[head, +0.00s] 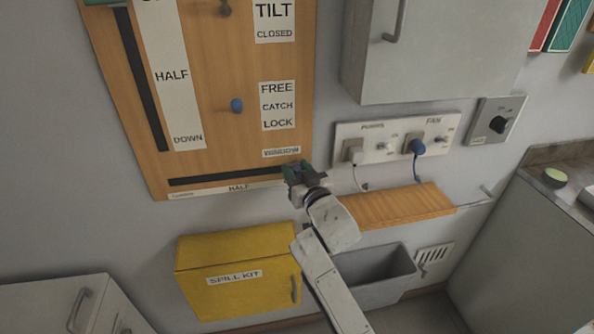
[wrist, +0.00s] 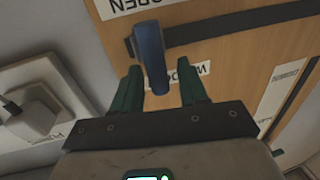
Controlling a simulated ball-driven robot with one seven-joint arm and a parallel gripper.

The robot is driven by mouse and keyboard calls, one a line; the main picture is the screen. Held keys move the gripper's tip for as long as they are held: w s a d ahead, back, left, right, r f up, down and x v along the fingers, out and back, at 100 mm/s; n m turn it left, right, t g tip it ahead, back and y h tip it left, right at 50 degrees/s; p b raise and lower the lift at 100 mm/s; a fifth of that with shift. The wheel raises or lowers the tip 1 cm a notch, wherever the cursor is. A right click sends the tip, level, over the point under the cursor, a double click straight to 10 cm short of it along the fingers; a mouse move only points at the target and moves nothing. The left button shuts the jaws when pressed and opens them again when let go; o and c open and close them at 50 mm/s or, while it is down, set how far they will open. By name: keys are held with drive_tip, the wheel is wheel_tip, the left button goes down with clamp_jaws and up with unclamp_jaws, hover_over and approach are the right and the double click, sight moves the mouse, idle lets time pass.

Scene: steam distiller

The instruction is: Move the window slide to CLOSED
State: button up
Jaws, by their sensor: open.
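The window slide is a dark horizontal slot (head: 225,175) low on the wooden panel, under a WINDOW label (head: 281,152). HALF is printed below its middle; the small label at its left end is too small to read. The slide's blue handle (wrist: 150,55) sits by the OPEN label (wrist: 118,6), which appears upside down in the wrist view. My gripper (head: 298,168) is at the slot's right end and largely hides the handle in the head view. In the wrist view my gripper (wrist: 160,76) is open, its green fingers on either side of the handle, with no clear grip.
A socket plate (head: 395,139) with plugs and cords is right of the panel. A wooden shelf (head: 395,208) and grey bin (head: 378,279) are below it. A yellow spill kit box (head: 235,262) juts out below the slot. The wall along the slot looks clear.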

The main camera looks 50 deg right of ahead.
drive_tip(key=shift+c, duration=0.4)
clamp_jaws()
drive_tip(key=shift+w+a+f+b, duration=0.2)
drive_tip(key=shift+a+b, duration=0.15)
drive_tip(key=shift+b, duration=0.25)
drive_tip(key=w+a+b, duration=0.5)
drive_tip(key=a+b, duration=0.2)
drive_tip(key=w+a+b, duration=0.5)
drive_tip(key=a+b, duration=0.1)
drive_tip(key=a, duration=0.2)
drive_tip(key=w+a+b, duration=0.5)
drive_tip(key=a+b, duration=0.2)
drive_tip(key=a, duration=0.1)
drive_tip(key=shift+w+b, duration=0.25)
drive_tip(key=shift+b, duration=0.1)
drive_tip(key=shift+w+a+r+b, duration=0.1)
drive_tip(key=shift+w+a+b, duration=0.4)
drive_tip(key=shift+a, duration=0.25)
drive_tip(key=shift+r, duration=0.15)
drive_tip(key=shift+a, duration=0.1)
